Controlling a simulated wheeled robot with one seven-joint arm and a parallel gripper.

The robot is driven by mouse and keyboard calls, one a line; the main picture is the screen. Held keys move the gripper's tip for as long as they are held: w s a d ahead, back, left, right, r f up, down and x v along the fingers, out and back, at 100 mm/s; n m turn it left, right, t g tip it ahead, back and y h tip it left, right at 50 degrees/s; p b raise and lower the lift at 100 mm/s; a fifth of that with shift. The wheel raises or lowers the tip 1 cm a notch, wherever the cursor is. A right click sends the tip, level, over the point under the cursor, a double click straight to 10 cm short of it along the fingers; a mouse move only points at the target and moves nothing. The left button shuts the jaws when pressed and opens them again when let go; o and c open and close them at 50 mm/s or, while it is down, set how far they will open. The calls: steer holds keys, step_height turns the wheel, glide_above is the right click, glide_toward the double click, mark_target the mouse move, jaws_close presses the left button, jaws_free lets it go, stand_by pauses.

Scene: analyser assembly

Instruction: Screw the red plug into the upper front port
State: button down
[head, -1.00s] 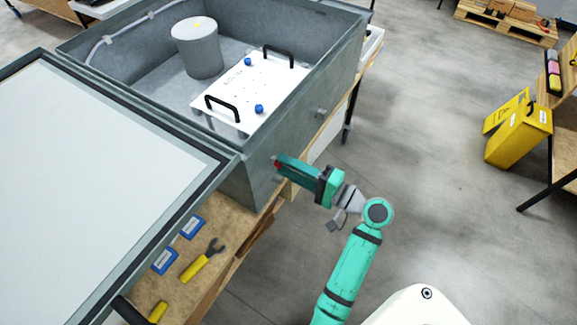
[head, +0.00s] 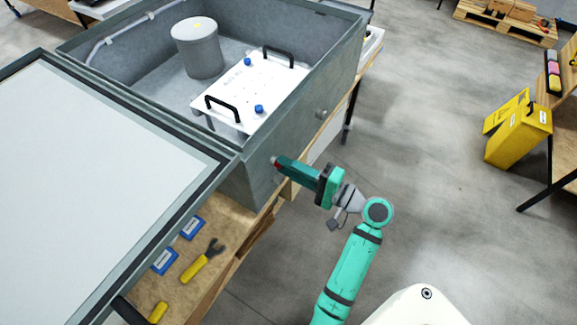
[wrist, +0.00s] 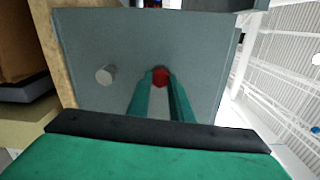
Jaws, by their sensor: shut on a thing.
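The red plug (head: 276,162) is at the front wall of the grey analyser box (head: 290,140). In the wrist view the red plug (wrist: 160,77) sits between my two teal fingertips, against or very near the wall. My gripper (head: 281,163) is shut on it and points at the wall; the fingers also show in the wrist view (wrist: 160,85). The plug and fingertips hide any port behind them, so I cannot tell how deep the plug sits.
A grey cylindrical fitting (wrist: 106,75) sticks out of the same wall beside the plug. The open lid (head: 90,170) is at the left. A yellow-handled tool (head: 201,262) and blue boxes (head: 164,261) lie on the wooden bench (head: 225,245).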

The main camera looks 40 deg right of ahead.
steer(key=m, duration=2.5)
steer(key=shift+a+f+m, duration=0.1)
steer(key=shift+a+m, duration=0.1)
steer(key=shift+m, duration=0.1)
steer(key=c, duration=1.5)
jaws_free()
steer(key=shift+v, duration=3.55)
